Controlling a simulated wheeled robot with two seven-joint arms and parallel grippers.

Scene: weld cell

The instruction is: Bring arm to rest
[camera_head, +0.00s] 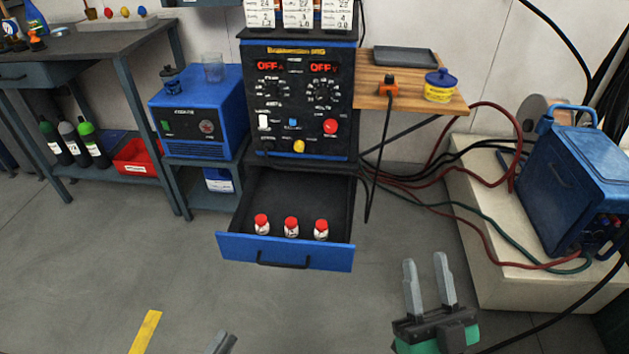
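My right gripper (425,261) is at the lower right, pointing up in the picture. Its two grey fingers stand apart with nothing between them. Only a fingertip of my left gripper (220,343) shows at the bottom edge; the rest is cut off, so its opening cannot be told. Neither gripper touches anything visible. The welding unit (297,100) stands ahead with two red OFF displays. Below it, a blue-fronted drawer (330,256) is pulled open. Three small white bottles with red caps (291,226) stand upright in it.
A blue machine (198,112) sits left of the welding unit. A wooden shelf (400,97) holds a grey tray and a yellow tub. A blue case (572,185) stands on a pale block (470,200) at right, with cables running around it. The floor in front of the drawer is clear.

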